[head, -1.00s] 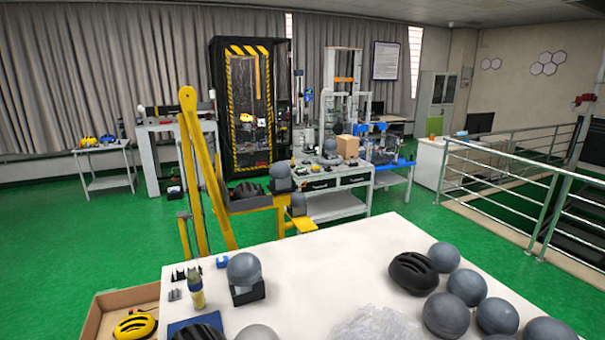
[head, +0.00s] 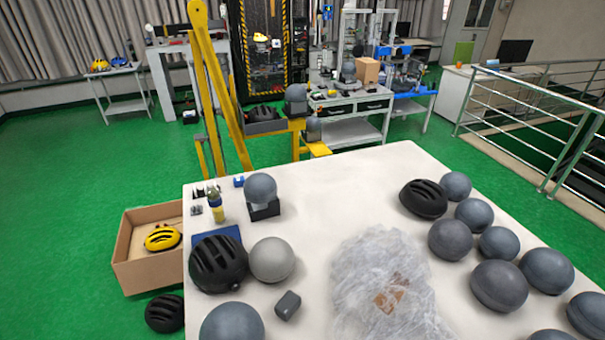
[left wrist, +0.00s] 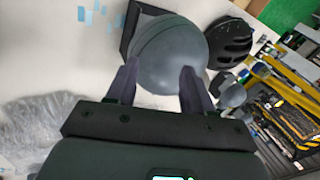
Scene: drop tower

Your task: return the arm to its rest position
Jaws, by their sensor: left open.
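My left gripper (left wrist: 160,90) shows only in the left wrist view. Its two dark fingers are apart. A grey ball (left wrist: 172,45) appears between and beyond the fingertips; I cannot tell how far off it is, and nothing is visibly held. A black helmet (left wrist: 231,42) lies beside that ball. Neither of my arms shows in the head view, and my right gripper is in no view. The head view has a grey ball (head: 272,260) beside a black helmet (head: 218,266) on the white table (head: 315,190).
Crumpled clear plastic (head: 375,275) covers the table's middle front. Several grey balls (head: 498,285) and another black helmet (head: 424,198) fill its right side. A grey ball (head: 260,187) sits on a black stand by a bottle (head: 215,208). A cardboard box (head: 148,275) holds a yellow helmet.

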